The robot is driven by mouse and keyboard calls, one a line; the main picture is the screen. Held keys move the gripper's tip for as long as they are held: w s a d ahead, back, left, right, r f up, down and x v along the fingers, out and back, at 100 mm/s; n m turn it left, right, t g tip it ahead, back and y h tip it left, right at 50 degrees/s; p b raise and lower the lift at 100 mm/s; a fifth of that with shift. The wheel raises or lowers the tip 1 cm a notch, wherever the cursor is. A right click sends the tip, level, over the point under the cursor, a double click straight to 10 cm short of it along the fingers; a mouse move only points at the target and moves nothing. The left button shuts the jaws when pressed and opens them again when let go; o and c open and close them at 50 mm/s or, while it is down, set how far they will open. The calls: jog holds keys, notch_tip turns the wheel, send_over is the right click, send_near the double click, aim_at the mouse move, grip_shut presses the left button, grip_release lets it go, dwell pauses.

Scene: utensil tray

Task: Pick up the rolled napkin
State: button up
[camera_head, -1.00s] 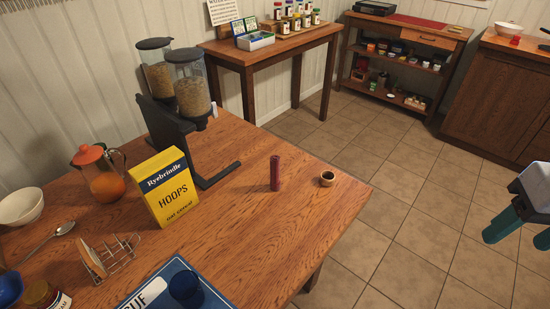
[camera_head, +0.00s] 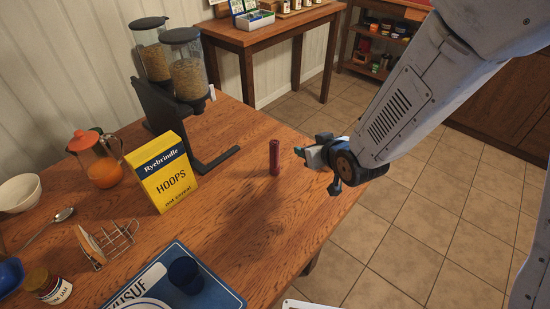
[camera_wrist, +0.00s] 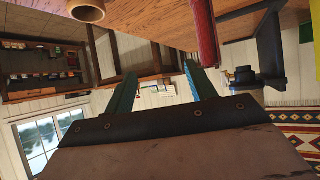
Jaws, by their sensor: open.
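The rolled napkin (camera_head: 274,157) is a dark red upright cylinder standing on the wooden table (camera_head: 225,215) near its right side. My gripper (camera_head: 308,153) is just right of it in the head view, apart from it, partly hidden by my own wrist. In the wrist view, which looks upside down, the two teal fingers of my gripper (camera_wrist: 161,88) are spread with nothing between them. The napkin (camera_wrist: 202,32) shows there at the top, beyond the right finger and outside the gap.
A small round wooden pot (camera_wrist: 87,11) shows in the wrist view; my arm hides it in the head view. The yellow cereal box (camera_head: 162,174) and cereal dispenser (camera_head: 175,110) stand left of the napkin. A blue mat (camera_head: 215,287) lies at the front.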

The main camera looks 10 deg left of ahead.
aim_at(272, 152)
jog(key=a+f, duration=0.1)
jog(key=a, duration=0.1)
jog(key=s+a+f+y, duration=0.1)
jog(key=a+f, duration=0.1)
jog(key=s+a+f+n+y, duration=0.1)
jog(key=a+f, duration=0.1)
jog(key=shift+s+t, duration=0.15)
jog(key=shift+t, duration=0.25)
jog(key=shift+a+f+y, duration=0.1)
jog(key=shift+a+y, duration=0.15)
jog(key=shift+y, duration=0.05)
jog(key=x, duration=0.5)
jog(key=r+x, duration=0.1)
jog(key=x, duration=0.1)
jog(key=shift+w+a+f, duration=0.1)
jog(key=shift+w+a, duration=0.1)
jog(key=shift+a, duration=0.15)
jog(key=c, duration=1.1)
